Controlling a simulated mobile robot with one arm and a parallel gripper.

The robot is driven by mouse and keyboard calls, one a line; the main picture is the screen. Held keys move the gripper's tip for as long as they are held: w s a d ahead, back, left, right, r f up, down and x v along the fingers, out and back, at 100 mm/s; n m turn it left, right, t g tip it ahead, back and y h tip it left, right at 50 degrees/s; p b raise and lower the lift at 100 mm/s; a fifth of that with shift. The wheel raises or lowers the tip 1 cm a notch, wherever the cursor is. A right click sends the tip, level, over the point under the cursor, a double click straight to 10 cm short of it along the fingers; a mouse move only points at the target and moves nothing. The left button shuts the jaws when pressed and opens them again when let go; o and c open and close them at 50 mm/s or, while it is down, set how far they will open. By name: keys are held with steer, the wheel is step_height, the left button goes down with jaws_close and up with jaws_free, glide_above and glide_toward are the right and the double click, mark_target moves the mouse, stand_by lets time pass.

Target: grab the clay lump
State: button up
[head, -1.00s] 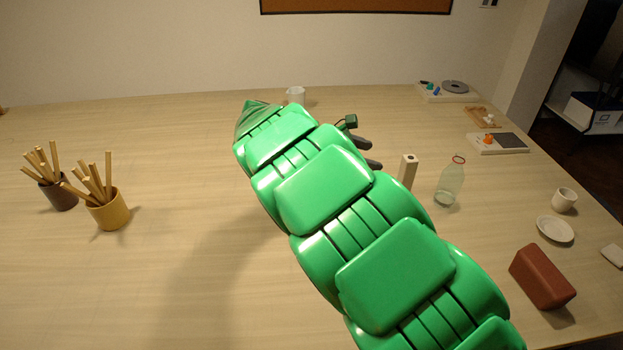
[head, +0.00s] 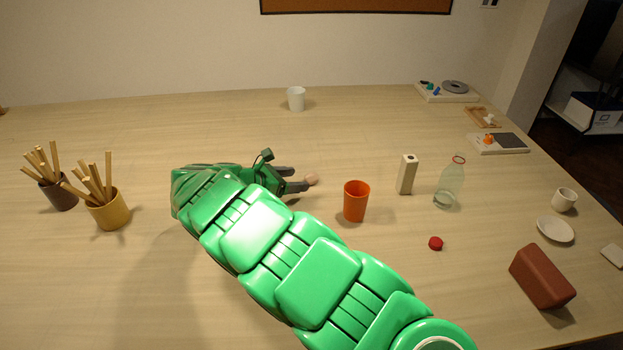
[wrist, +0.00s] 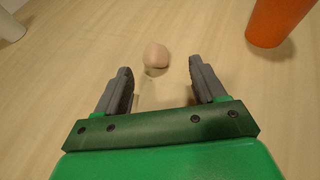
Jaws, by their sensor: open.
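The clay lump looks like a small, rounded pinkish-beige ball. In the head view the clay lump (head: 312,179) lies on the table just beyond my fingertips, left of the orange cup. In the wrist view the clay lump (wrist: 156,56) is ahead of the gap between my fingers, a little left of its middle. My gripper (head: 296,184) is open and empty, low near the table and pointing right. Its two dark grey fingers also show apart in the wrist view (wrist: 160,82). They do not appear to touch the lump.
An orange cup (head: 356,202) stands close to the right of the lump. Farther right are a pale block (head: 407,174), a clear bottle (head: 450,184), a red cap (head: 435,243) and a brown brick (head: 542,276). Stick-filled pots (head: 109,211) stand left. A white cup (head: 296,98) is behind.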

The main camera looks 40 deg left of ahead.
mark_target(306, 178)
steer(key=shift+a+x, duration=0.2)
steer(key=shift+x, duration=1.2)
steer(key=shift+a+x, duration=0.15)
steer(key=shift+x, duration=1.2)
steer(key=c, duration=1.2)
